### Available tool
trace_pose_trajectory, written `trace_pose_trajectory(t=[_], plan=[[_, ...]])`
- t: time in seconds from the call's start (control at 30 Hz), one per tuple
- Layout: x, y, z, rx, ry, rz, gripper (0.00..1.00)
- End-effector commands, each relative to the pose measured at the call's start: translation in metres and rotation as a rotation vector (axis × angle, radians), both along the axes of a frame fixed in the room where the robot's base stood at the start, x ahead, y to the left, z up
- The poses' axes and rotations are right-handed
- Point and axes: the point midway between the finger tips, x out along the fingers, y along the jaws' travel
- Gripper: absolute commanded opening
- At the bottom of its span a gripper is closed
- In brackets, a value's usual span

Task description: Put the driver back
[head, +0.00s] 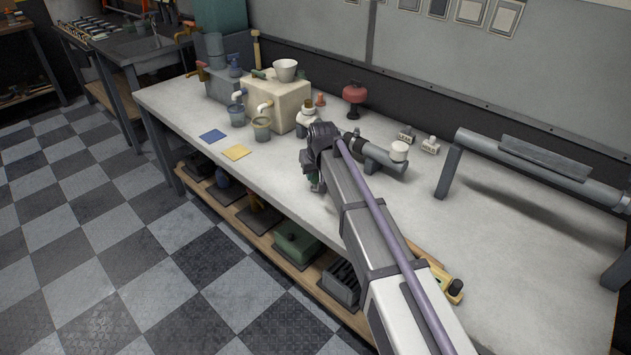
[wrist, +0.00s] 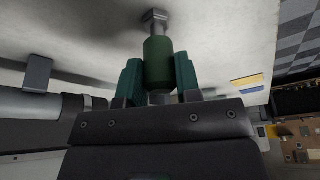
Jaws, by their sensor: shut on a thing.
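In the wrist view the driver (wrist: 158,58) has a thick dark green grip and a grey metal end with a hex-like head. My gripper (wrist: 158,72) is shut on the green grip, one teal finger on each side. The grey head points away from the gripper, over the pale bench top. Whether it touches the bench I cannot tell. In the head view my gripper (head: 314,178) is low over the bench, left of the grey pipe piece, and my own wrist mostly hides it. The driver cannot be made out clearly there.
The grey bench (head: 500,240) holds a cream box with taps (head: 276,100), a red-topped plunger-like thing (head: 355,93) and a grey pipe piece (head: 385,160). A long pipe on supports (head: 540,165) stands at right. A yellow tool (head: 440,277) lies partly behind my arm. Blue (head: 212,136) and yellow (head: 236,152) squares lie left.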

Motion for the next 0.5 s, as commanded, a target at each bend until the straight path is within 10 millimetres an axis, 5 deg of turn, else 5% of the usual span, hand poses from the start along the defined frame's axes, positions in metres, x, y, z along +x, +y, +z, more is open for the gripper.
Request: trace_pose_trajectory(t=[0.3, 0.33, 0.5], plan=[[0.0, 0.0, -0.0029, 0.0, 0.0, 0.0, 0.0], [0.0, 0.0, -0.0011, 0.0, 0.0, 0.0, 0.34], [-0.0001, 0.0, -0.0007, 0.0, 0.0, 0.0, 0.5]])
